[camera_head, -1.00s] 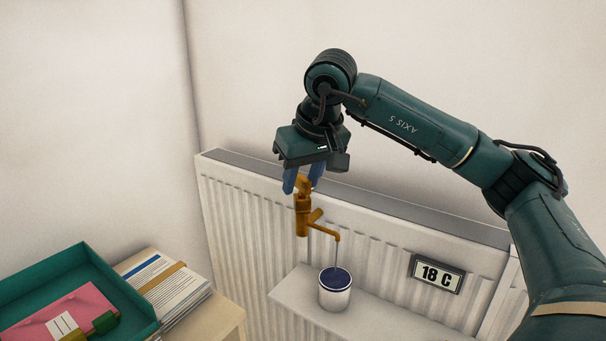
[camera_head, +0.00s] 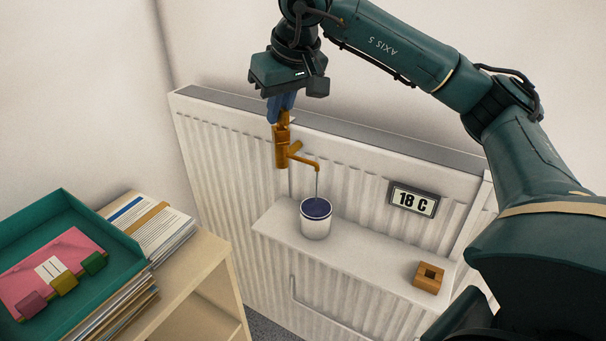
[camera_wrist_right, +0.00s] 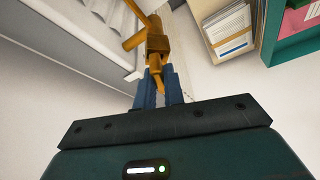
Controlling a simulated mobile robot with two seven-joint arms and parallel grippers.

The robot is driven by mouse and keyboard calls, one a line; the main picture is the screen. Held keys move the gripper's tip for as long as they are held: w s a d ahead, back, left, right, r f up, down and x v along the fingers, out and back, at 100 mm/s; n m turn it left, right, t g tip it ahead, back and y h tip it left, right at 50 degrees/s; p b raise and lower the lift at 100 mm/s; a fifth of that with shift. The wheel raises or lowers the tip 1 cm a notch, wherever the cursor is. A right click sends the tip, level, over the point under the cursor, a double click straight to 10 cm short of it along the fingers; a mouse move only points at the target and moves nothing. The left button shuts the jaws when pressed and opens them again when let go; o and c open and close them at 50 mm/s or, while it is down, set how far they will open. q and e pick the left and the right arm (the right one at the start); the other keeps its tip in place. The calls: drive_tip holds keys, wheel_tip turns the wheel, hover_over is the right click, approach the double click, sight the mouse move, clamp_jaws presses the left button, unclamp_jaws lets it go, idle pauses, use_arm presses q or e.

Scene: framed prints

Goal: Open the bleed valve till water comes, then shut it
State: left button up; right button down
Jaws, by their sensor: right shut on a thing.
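The orange bleed valve (camera_head: 281,150) stands upright at the front of the white ribbed radiator (camera_head: 225,150), its spout pointing right. A thin stream of water (camera_head: 317,184) runs from the spout into a white cup (camera_head: 316,223) with a dark blue surface inside. My right gripper (camera_head: 281,107) is above the valve, its blue fingers shut on the valve's top handle. The wrist view shows the fingers (camera_wrist_right: 158,90) on both sides of the handle, with the valve body (camera_wrist_right: 156,43) beyond. The fingers partly hide the handle. My left gripper is not in view.
The cup stands on a white shelf (camera_head: 275,226) with a hollow orange block (camera_head: 429,278) at its right. A display (camera_head: 413,201) reads 18 C. At left, a green tray (camera_head: 62,196) and paper stacks (camera_head: 150,228) sit on a wooden cabinet (camera_head: 205,262).

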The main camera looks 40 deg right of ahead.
idle(0.4)
drive_tip(key=m+h+p, duration=0.1)
drive_tip(key=m, duration=0.2)
drive_tip(key=shift+r, duration=0.15)
drive_tip(key=m+h+p, duration=0.1)
drive_tip(key=m, duration=0.1)
drive_tip(key=m+g, duration=0.1)
drive_tip(key=m, duration=0.2)
drive_tip(key=shift+h+p, duration=0.35)
drive_tip(key=shift+h, duration=0.05)
drive_tip(key=m+p, duration=0.1)
drive_tip(key=m, duration=0.1)
drive_tip(key=shift+m+g+h, duration=0.4)
drive_tip(key=shift+m+p, duration=0.8)
drive_tip(key=shift+p, duration=0.1)
drive_tip(key=shift+g, duration=0.3)
drive_tip(key=c, duration=1.4)
unclamp_jaws()
